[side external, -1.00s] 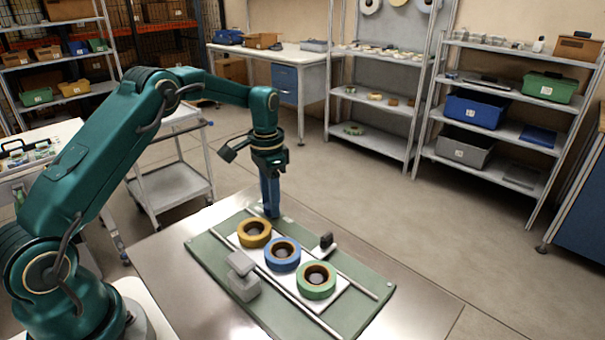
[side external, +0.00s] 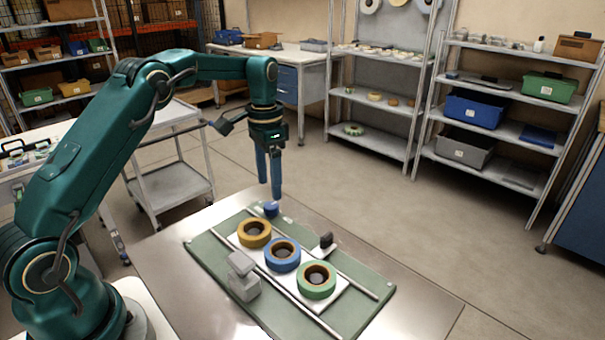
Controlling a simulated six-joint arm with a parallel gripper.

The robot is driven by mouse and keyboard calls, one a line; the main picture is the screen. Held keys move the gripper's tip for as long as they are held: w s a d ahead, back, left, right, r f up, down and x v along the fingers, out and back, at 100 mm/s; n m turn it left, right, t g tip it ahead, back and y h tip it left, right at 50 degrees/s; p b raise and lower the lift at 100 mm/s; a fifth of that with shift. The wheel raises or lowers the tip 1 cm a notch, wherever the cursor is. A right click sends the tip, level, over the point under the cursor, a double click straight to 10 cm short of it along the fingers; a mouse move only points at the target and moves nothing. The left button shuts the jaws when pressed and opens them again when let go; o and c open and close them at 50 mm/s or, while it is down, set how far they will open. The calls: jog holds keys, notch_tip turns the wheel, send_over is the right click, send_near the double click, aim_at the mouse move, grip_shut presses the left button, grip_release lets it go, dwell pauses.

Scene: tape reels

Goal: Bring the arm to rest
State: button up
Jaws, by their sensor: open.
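My gripper (side external: 270,194) points straight down above the far left end of the green board (side external: 208,250). Its two blue fingers are apart and hold nothing. A small blue piece (side external: 271,209) stands on the board just below the fingertips, apart from them. A yellow tape reel (side external: 254,233), a blue tape reel (side external: 283,255) and a green tape reel (side external: 317,280) lie flat in a row on a white plate (side external: 301,293) on the board.
A grey block (side external: 243,277) stands at the board's left side, and a small dark piece (side external: 326,240) on the right. Two rails run along the board. The metal table (side external: 420,300) is bare at right. A trolley (side external: 172,185) and shelves (side external: 510,130) stand beyond.

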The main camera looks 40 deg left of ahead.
jog(key=shift+r, duration=0.1)
jog(key=s+d+r+t, duration=0.2)
jog(key=s+d+r, duration=0.2)
jog(key=r, duration=0.3)
jog(key=s+d+r+t, duration=0.2)
jog(key=s+d+r, duration=0.15)
jog(key=r, duration=0.45)
jog(key=s+d+f+n, duration=0.1)
jog(key=s+f, duration=0.2)
jog(key=s, duration=0.4)
jog(key=s+d+f+n+t, duration=0.1)
jog(key=s+d+f, duration=0.1)
jog(key=s+f, duration=0.2)
jog(key=s, duration=0.3)
jog(key=shift+d+n+t, duration=0.15)
jog(key=shift+n+t, duration=0.15)
jog(key=shift+s, duration=0.1)
